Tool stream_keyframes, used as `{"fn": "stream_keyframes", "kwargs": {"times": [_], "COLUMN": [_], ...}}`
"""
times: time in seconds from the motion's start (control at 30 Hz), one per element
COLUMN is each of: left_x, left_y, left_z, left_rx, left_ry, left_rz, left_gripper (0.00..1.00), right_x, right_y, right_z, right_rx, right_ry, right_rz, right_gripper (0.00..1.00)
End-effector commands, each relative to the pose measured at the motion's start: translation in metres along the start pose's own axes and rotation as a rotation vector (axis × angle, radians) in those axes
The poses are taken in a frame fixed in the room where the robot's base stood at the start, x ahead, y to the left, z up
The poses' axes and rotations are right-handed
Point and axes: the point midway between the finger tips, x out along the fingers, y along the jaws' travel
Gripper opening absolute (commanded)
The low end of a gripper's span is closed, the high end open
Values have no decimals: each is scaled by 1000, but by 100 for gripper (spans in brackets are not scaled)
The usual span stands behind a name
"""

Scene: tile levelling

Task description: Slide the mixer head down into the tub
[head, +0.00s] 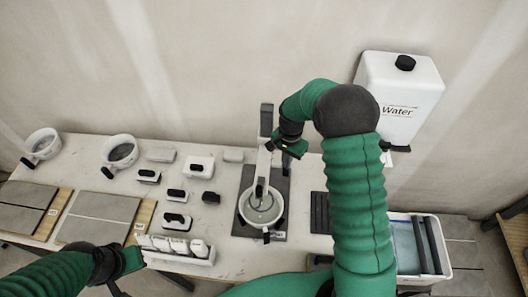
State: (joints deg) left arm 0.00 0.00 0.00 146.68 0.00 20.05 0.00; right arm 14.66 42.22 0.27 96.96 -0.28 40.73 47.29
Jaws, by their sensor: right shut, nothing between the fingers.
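The mixer stands on a dark base plate (247,229) near the middle of the table. Its light column and head (263,165) reach forward over the tub. The white tub (279,217) sits on the plate, with a dark handle at its front. A whisk shows within the tub's outline; I cannot tell how deep it is. My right gripper (290,149) is shut and empty, just right of the mixer's upper part. I cannot tell whether it touches it. My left gripper (122,268) is low at the left, far from the mixer, its fingers unclear.
Two white buckets (117,151) and several small black-handled tools stand on the left of the table. A white rack (178,255) is at the front, tiles (97,217) at the left. A water tank (400,90) and a blue-filled basin (405,248) are at the right.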

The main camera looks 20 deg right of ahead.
Motion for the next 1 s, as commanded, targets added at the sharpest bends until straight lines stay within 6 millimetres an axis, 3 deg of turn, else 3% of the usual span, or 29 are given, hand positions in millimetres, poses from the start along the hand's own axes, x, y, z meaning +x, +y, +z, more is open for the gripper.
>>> {"fn": "stream_keyframes", "kwargs": {"times": [1.0], "left_x": [46], "left_y": [0], "left_z": [11], "left_rx": [0], "left_ry": [0], "left_rz": [0], "left_gripper": [0], "right_x": [75], "right_y": [0], "right_z": [1], "right_rx": [-1], "right_ry": [-2], "right_rz": [2], "right_gripper": [0]}}
